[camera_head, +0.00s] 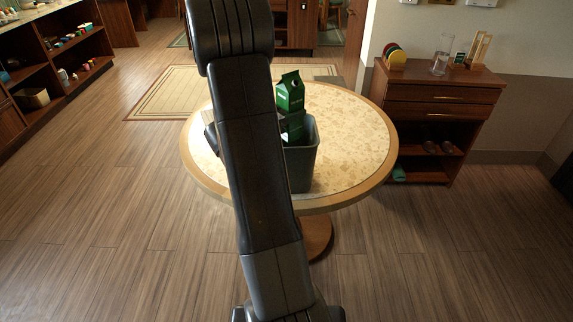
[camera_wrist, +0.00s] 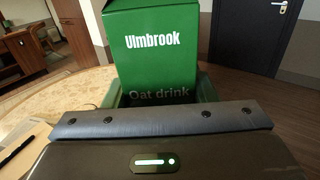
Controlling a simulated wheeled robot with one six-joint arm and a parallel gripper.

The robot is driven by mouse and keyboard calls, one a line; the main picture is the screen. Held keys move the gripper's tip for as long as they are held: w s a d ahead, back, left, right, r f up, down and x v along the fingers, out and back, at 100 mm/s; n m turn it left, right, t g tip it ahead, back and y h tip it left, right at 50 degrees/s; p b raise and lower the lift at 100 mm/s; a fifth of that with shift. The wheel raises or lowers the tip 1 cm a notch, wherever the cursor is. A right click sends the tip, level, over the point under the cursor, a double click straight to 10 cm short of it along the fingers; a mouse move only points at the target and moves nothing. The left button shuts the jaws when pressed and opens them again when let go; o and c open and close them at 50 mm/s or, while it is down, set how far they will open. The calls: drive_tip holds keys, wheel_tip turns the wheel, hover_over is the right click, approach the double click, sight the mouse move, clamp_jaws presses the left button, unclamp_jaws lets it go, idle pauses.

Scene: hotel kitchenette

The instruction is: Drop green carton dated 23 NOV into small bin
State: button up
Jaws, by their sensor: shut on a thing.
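A green gable-topped carton (camera_head: 290,92) stands above the small grey bin (camera_head: 303,165) on the round table in the head view. More green (camera_head: 293,127) shows lower down, inside the bin's opening; I cannot tell whether it is the same carton or another. In the wrist view, the green carton (camera_wrist: 157,45) fills the upper middle, lettered "Ulmbrook" and "Oat drink". No date can be read. My gripper (camera_wrist: 160,100) is shut on this carton, which is close to upright. My arm hides the gripper and the bin's left side in the head view.
The round table (camera_head: 355,145) has a clear speckled top on its right. A wooden cabinet (camera_head: 437,95) with plates, a glass jug and a rack stands at the right. Open shelves (camera_head: 60,60) line the left wall. The wooden floor around the table is clear.

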drive_tip(key=shift+f, duration=0.25)
drive_tip(key=o, duration=1.3)
drive_tip(key=b+v, duration=0.1)
drive_tip(key=v, duration=1.2)
drive_tip(key=shift+s+a, duration=0.25)
drive_tip(key=shift+s, duration=0.05)
drive_tip(key=p+x, duration=0.1)
drive_tip(key=x, duration=1.3)
drive_tip(key=shift+w+r, duration=0.1)
drive_tip(key=shift+a+r+p, duration=0.15)
drive_tip(key=shift+r+p, duration=0.35)
drive_tip(key=shift+r, duration=0.25)
drive_tip(key=shift+f, duration=0.1)
